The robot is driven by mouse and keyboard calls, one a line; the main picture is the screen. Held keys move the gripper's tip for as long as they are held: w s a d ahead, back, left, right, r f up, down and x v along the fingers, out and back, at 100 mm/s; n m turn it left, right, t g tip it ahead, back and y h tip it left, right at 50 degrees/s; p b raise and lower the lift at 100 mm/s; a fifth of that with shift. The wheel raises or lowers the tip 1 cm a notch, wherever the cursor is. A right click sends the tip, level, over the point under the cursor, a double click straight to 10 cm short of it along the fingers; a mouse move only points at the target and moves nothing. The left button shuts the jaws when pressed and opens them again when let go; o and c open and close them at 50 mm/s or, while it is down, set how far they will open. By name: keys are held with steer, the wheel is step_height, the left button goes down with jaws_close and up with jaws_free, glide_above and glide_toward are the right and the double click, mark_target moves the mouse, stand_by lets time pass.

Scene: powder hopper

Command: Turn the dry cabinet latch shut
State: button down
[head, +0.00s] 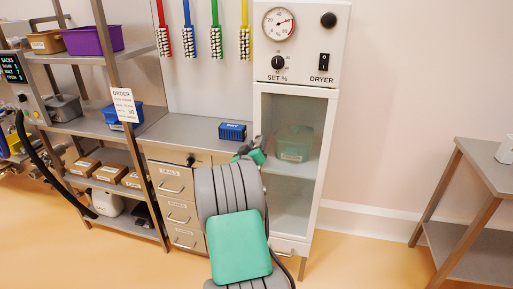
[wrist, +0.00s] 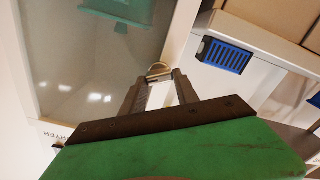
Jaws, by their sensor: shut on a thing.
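The dry cabinet (head: 333,110) is a tall white cabinet with a glass door, which looks closed in the head view. Its white door frame and glass (wrist: 95,60) fill the left of the wrist view. The latch (wrist: 158,67) is a small metallic piece at the door's edge. My gripper (wrist: 160,77) is shut on the latch, with its two fingertips on either side of it. In the head view my gripper (head: 257,143) is at the cabinet's left edge, and my arm and wrist hide the latch there.
A blue box (head: 232,131) sits on the counter (head: 185,130) left of the cabinet; it also shows in the wrist view (wrist: 227,55). A green tub (head: 294,143) stands behind the glass. A steel table (head: 490,165) is at the far right, with open floor between.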

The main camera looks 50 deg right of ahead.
steer(key=n, duration=1.1)
steer(key=shift+w+f+n, duration=0.1)
steer(key=shift+f+n, duration=0.05)
steer(key=shift+n, duration=0.25)
stand_by(0.3)
steer(key=c, duration=0.9)
jaws_free()
steer(key=shift+a, duration=0.15)
steer(key=b+v, duration=0.1)
steer(key=v, duration=0.6)
steer(key=shift+a, duration=0.3)
